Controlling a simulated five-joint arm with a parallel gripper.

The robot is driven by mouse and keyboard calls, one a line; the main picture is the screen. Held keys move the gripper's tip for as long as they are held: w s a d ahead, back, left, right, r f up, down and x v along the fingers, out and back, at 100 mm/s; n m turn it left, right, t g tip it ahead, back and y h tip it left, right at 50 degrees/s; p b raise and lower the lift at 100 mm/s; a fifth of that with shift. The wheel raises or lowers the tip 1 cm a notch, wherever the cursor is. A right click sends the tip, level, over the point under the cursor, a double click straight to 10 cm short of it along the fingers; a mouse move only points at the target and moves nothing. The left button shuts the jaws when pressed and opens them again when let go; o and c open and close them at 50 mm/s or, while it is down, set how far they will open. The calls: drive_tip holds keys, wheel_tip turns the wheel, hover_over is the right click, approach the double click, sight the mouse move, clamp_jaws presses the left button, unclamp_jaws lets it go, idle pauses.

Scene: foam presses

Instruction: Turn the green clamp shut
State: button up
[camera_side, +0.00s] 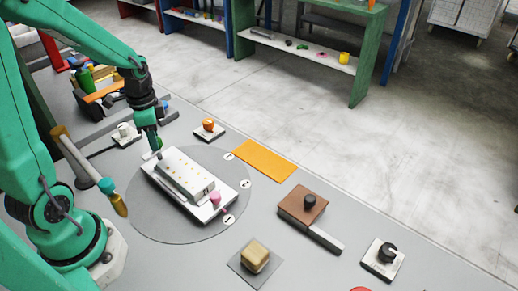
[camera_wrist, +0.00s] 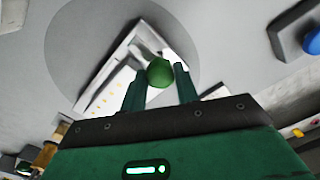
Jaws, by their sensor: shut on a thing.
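The green clamp (camera_wrist: 159,72) shows as a round green knob in the wrist view. It sits at one end of the white press (camera_wrist: 108,92), between the two dark green fingers of my gripper (camera_wrist: 160,84), which is shut on it. In the side view my gripper (camera_side: 158,153) points down at the far left end of the press (camera_side: 190,170) and hides most of the clamp. A pink clamp (camera_side: 215,198) stands at the near right end of the press.
The press rests on a round grey disc (camera_side: 150,222) with white tags. An orange knob (camera_side: 208,124), an orange mat (camera_side: 264,160), a brown block (camera_side: 303,204), a black knob (camera_side: 387,251) and a beige foam block (camera_side: 254,256) stand around it. Bare table lies between them.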

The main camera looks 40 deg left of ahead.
drive_tip(key=n, duration=0.4)
drive_tip(key=shift+n, duration=0.3)
drive_tip(key=n, duration=0.4)
drive_tip(key=shift+n, duration=0.3)
drive_tip(key=n, duration=0.4)
drive_tip(key=shift+d, duration=0.1)
drive_tip(key=shift+n, duration=2.2)
drive_tip(key=o, duration=1)
drive_tip(key=shift+r, duration=0.15)
